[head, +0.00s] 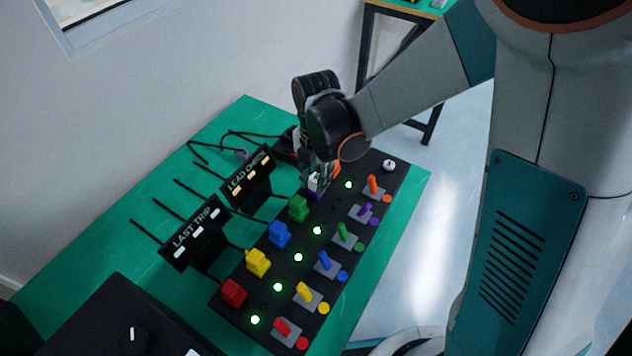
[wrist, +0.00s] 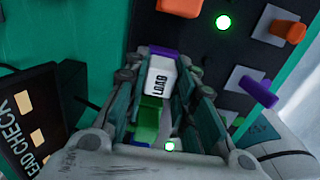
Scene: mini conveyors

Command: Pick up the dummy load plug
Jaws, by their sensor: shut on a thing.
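The dummy load plug is a white block marked LOAD (wrist: 157,86). In the wrist view it sits between the two fingers of my gripper (wrist: 161,76), which is shut on it. In the head view the white plug (head: 315,181) shows at the fingertips, over the far part of the black panel (head: 330,205). A purple piece (wrist: 166,52) shows right at the plug's end. I cannot tell whether the plug is seated there or just above it.
Green (head: 298,208), blue (head: 280,234), yellow (head: 258,263) and red (head: 233,292) blocks line the panel. Coloured levers, such as the orange one (head: 373,185), stand along its right side. The LEAD CHECK (head: 247,180) and LAST TRIP (head: 195,235) signs stand left. Cables lie behind them.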

